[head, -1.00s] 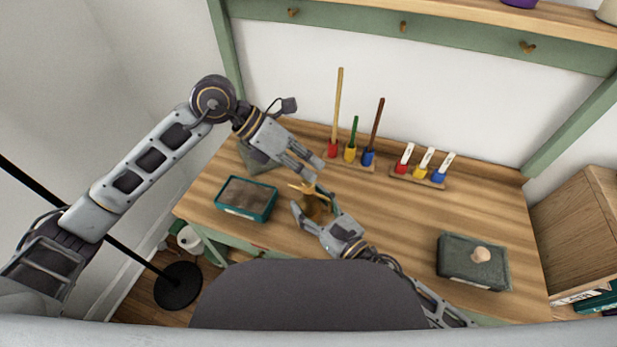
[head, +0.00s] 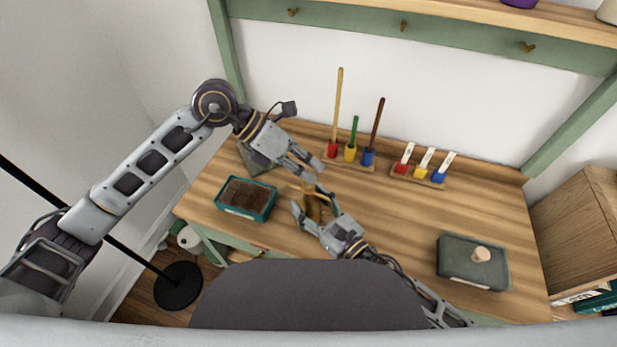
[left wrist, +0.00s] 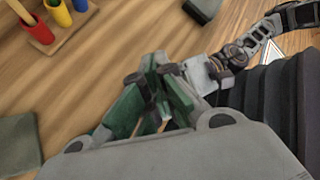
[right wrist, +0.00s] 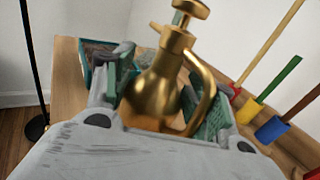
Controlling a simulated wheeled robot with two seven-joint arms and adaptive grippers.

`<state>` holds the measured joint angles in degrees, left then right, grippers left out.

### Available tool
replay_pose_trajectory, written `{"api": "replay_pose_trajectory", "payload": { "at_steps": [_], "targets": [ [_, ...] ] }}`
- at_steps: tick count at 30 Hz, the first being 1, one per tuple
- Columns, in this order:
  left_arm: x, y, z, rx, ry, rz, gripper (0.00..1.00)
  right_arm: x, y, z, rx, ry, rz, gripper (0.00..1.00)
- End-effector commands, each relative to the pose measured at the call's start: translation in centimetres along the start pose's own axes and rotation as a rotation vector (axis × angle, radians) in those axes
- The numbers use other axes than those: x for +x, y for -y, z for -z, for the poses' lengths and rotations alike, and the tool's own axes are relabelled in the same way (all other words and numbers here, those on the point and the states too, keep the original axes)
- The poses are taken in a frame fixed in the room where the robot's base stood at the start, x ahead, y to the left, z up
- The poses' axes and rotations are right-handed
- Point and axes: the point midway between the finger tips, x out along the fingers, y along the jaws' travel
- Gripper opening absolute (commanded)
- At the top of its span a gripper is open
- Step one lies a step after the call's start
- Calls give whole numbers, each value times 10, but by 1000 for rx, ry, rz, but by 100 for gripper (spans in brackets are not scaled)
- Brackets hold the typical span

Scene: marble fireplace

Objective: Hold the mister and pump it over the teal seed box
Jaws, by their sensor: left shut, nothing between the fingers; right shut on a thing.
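The brass mister (right wrist: 158,92) has a round body, a looped handle and a pump knob (right wrist: 191,8) on top. My right gripper (head: 311,202) is shut around its body; the mister (head: 313,207) is partly hidden by the fingers in the head view. The teal seed box (head: 241,213), filled with brown soil, sits on the bench left of the mister. It also shows behind a finger in the right wrist view (right wrist: 84,68). My left gripper (head: 316,171) is shut and empty, just above and behind the mister in the head view. Whether it touches the knob is unclear.
A rack with red, yellow and blue cups (head: 350,155) holding sticks stands behind the grippers. A second rack with white labels (head: 420,173) is to its right. A grey box with a round knob (head: 472,264) stands at the right. Bench between is clear.

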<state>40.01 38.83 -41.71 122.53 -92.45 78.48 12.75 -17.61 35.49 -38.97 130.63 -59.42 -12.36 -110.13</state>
Motion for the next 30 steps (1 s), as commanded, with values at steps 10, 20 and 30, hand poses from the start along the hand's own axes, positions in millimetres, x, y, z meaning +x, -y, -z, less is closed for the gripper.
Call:
{"api": "replay_pose_trajectory", "payload": {
  "at_steps": [10,20,30],
  "targets": [
    [2,-1,2,-1,-1,0,0,0,0,1,-1,-1,0,22],
    [0,0,0,-1,-1,0,0,0,0,1,-1,-1,0,22],
    [-8,6,-6,0,1,-1,0,0,0,1,-1,-1,0,22]
  ]
}}
